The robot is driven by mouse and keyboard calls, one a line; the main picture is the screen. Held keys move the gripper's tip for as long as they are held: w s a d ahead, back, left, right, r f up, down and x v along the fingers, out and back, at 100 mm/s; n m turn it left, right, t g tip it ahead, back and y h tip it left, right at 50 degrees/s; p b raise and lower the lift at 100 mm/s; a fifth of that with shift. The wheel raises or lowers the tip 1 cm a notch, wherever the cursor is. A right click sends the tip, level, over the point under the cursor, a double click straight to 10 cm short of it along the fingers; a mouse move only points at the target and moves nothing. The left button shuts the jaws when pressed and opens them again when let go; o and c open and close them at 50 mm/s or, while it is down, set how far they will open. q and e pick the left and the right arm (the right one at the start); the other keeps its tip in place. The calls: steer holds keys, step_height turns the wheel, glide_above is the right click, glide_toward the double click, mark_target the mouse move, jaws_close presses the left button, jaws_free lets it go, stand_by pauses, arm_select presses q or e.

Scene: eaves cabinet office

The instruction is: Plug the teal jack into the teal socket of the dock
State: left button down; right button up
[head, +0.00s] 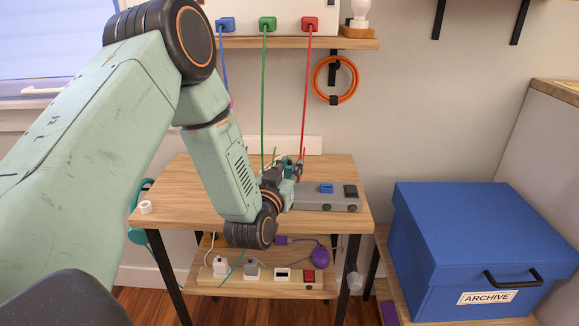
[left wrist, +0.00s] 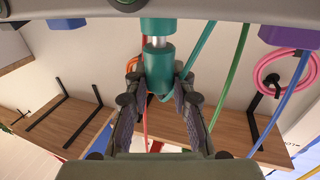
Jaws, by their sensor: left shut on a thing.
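The teal jack (left wrist: 159,72) is held between the fingers of my left gripper (left wrist: 158,90), which is shut on it. In the head view this gripper (head: 287,169) is small and partly hidden by my own wrist, at the dock's left end. The grey dock (head: 312,200) lies on the wooden table. In the left wrist view the dock (left wrist: 220,12) crosses the top, with the teal socket (left wrist: 158,25) straight ahead of the jack. A silver pin (left wrist: 158,42) shows between them; I cannot tell whether its tip is inside the socket. My right gripper is not in view.
The wooden table (head: 185,195) has bare room left of the dock. Green (head: 263,100) and red (head: 305,100) cables hang from the wall shelf (head: 350,43) close behind my gripper. A power strip (head: 265,283) lies below. A blue archive box (head: 440,240) stands right.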

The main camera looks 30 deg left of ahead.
arm_select(q)
steer(key=shift+f+b, duration=0.35)
steer(key=shift+f, duration=0.2)
steer(key=c, duration=1.1)
jaws_free()
steer(key=shift+o, duration=0.2)
steer(key=shift+s, duration=0.1)
steer(key=v, duration=1.2)
